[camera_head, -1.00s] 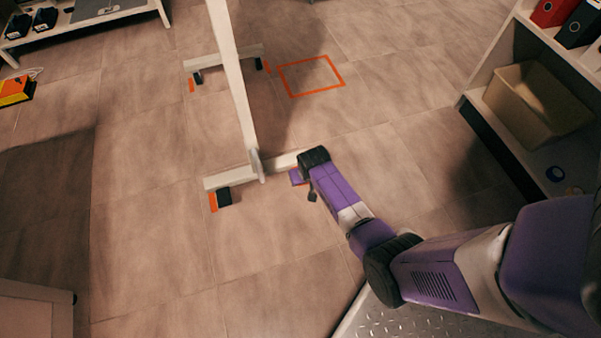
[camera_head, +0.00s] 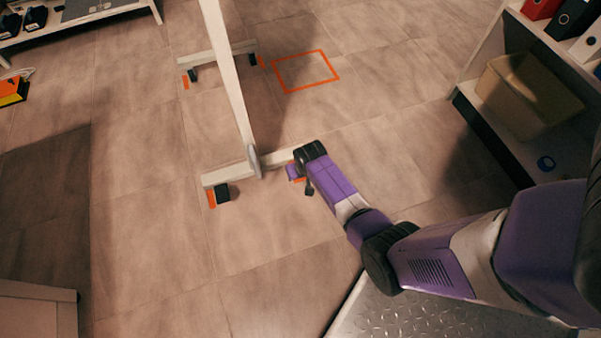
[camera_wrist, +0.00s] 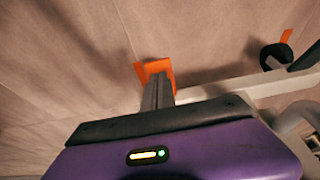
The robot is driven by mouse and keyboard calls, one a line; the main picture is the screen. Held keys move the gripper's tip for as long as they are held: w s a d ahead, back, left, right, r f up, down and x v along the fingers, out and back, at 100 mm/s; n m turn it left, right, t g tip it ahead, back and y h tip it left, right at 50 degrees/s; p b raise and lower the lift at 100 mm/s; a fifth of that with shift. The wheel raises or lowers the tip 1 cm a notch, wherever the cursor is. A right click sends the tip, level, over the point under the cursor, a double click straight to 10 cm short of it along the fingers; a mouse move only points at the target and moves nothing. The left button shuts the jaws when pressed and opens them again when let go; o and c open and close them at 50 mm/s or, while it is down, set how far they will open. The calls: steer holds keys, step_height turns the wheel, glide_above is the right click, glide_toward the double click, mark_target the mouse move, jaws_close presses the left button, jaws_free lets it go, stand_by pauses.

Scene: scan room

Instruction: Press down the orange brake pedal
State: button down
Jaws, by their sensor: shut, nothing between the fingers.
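An orange brake pedal (camera_wrist: 167,70) shows in the wrist view just beyond my gripper's fingertips (camera_wrist: 157,84). The grey fingers are together, with nothing between them, and cover part of the pedal. I cannot tell whether they touch it. In the head view my gripper (camera_head: 309,190) is low over the floor at the right end of the white stand's near foot (camera_head: 275,159). Only a thin orange edge of the pedal shows there beside my purple wrist. Another orange piece (camera_head: 211,198) sits by the black caster (camera_head: 222,192) at that foot's left end.
The stand's white upright (camera_head: 229,80) rises left of my arm. A shelf unit with a tan bin (camera_head: 527,95) stands at the right. An orange square outline (camera_head: 306,71) marks the floor behind. The floor left of and in front of the stand is clear.

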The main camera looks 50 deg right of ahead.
steer(key=s+a+f+p+v, duration=0.1)
steer(key=s+p+v, duration=0.1)
steer(key=p+v, duration=0.8)
steer(key=shift+s+a+v, duration=0.25)
steer(key=shift+a+v, duration=0.1)
steer(key=shift+v, duration=1.45)
steer(key=shift+f, duration=0.15)
